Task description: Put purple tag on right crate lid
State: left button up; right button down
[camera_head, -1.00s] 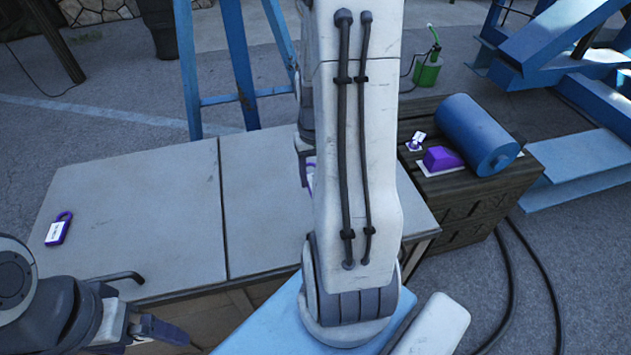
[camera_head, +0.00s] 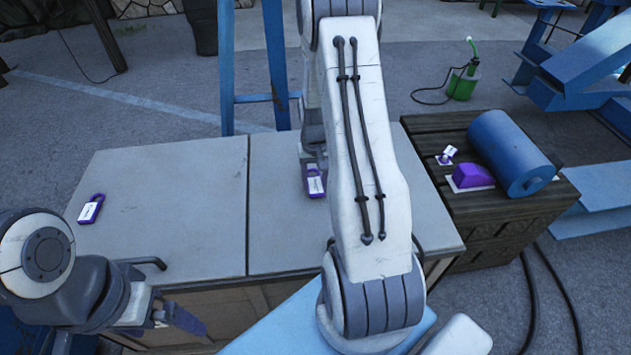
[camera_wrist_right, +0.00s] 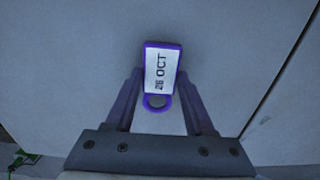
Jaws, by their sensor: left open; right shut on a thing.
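A purple tag (camera_head: 316,183) with a white label shows at the right crate lid (camera_head: 285,235), towards its far side. In the right wrist view the tag (camera_wrist_right: 161,70) reads "26 OCT", its ring end between the fingers of my right gripper (camera_wrist_right: 160,98), which is shut on it. I cannot tell whether the tag touches the lid. In the head view my right arm hides part of this gripper. Another purple tag (camera_head: 91,208) lies on the left crate lid (camera_head: 170,215). My left gripper (camera_head: 178,320) is open and empty, in front of the left crate.
A dark crate (camera_head: 480,225) at the right carries a blue cylinder (camera_head: 513,153), a purple block (camera_head: 472,176) and a small purple-and-white item (camera_head: 447,156). A blue ladder-like frame (camera_head: 272,65) stands behind the lids. A green can (camera_head: 463,85) stands farther back.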

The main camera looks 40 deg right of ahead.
jog(key=shift+f, duration=0.6)
jog(key=shift+f, duration=0.25)
jog(key=shift+c, duration=1.3)
grip_release()
jog(key=shift+r, duration=0.1)
jog(key=shift+r, duration=0.1)
